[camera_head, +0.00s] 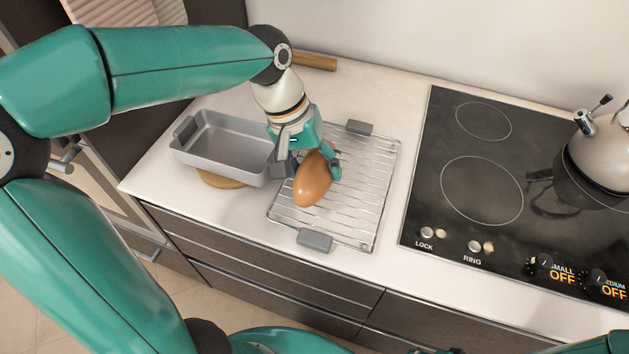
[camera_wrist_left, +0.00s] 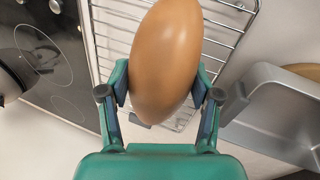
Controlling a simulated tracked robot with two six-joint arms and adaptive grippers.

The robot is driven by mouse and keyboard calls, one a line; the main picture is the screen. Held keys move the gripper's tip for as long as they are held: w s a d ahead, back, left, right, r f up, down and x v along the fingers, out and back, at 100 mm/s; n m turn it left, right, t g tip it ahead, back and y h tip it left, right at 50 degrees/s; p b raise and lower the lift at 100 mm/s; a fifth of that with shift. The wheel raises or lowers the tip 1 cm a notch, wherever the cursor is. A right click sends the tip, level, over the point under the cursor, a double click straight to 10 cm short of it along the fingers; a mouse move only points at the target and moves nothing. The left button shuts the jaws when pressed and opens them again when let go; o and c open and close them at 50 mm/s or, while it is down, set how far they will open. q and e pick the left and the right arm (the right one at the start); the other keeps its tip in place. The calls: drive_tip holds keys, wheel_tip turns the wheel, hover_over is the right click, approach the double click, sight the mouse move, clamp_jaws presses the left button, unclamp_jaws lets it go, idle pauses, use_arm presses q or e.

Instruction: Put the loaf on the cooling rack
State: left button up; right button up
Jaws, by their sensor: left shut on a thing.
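The loaf (camera_head: 313,182) is brown, smooth and egg-shaped. My left gripper (camera_head: 312,166) is shut on it, with a finger on each side. In the left wrist view the loaf (camera_wrist_left: 166,60) fills the space between the fingers of the left gripper (camera_wrist_left: 160,92). The cooling rack (camera_head: 360,205) is a wire grid with grey end handles, lying on the counter directly under the loaf. I cannot tell whether the loaf touches the wires. The rack also shows behind the loaf in the left wrist view (camera_wrist_left: 222,30). My right gripper is not clearly seen.
A grey baking pan (camera_head: 215,120), empty, stands left of the rack, over a round wooden board (camera_head: 218,181). A black hob (camera_head: 470,150) with a kettle (camera_head: 600,160) lies to the right. The counter's front edge runs close below the rack.

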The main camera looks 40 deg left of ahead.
use_arm(q)
drive_tip(key=shift+f, duration=2.05)
drive_tip(key=shift+f, duration=0.1)
drive_tip(key=o, duration=1.4)
drive_tip(key=v, duration=1.2)
drive_tip(key=shift+p, duration=0.35)
drive_tip(key=shift+s, duration=0.1)
